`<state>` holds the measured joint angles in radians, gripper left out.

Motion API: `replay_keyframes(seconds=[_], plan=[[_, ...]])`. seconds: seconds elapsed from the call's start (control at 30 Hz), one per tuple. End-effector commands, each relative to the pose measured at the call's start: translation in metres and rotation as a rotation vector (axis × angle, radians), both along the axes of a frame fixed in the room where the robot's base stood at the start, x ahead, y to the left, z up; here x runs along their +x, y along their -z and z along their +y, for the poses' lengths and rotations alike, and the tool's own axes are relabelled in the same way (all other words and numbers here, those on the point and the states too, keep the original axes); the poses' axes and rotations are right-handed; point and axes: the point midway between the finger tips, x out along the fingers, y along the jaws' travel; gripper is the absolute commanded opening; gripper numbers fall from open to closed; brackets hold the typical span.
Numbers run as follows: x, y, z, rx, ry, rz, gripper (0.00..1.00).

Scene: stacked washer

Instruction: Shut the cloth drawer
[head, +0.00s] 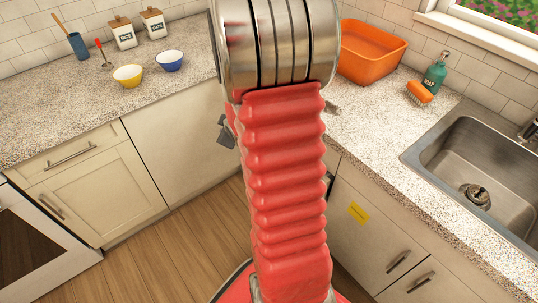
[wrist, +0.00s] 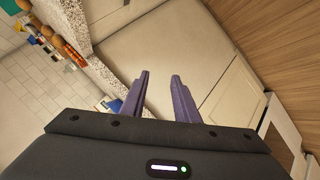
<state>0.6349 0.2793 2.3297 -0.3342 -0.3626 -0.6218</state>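I cannot tell which front is the cloth drawer; no drawer stands visibly open. A cream drawer front (head: 72,152) with a bar handle is at the left under the counter, flush with its cabinet as far as I see. At the right, a cream front bears a yellow label (head: 358,212), partly behind my arm. My gripper's purple fingers (wrist: 160,77) are apart with nothing between them, facing plain cream cabinet panels (wrist: 150,45) in the wrist view. In the head view my red arm covers the middle, and the gripper is mostly hidden behind it.
The speckled counter (head: 60,115) holds a yellow bowl (head: 128,76), a blue bowl (head: 169,61) and canisters. Wooden floor (head: 165,262) lies clear at the left of my arm.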

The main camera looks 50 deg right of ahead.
Motion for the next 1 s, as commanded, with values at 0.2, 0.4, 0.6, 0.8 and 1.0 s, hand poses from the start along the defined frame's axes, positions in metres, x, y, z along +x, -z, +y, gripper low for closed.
replay_keyframes(seconds=[0.2, 0.4, 0.6, 0.8, 1.0], plan=[[-0.009, 0.047, -0.040, -0.058, -0.033, -0.020, 0.28], [-0.023, 0.088, -0.069, -0.110, -0.062, -0.052, 0.28], [-0.044, 0.128, -0.091, -0.159, -0.082, -0.090, 0.28], [-0.071, 0.166, -0.106, -0.206, -0.090, -0.139, 0.28], [-0.102, 0.202, -0.113, -0.252, -0.084, -0.194, 0.28]])
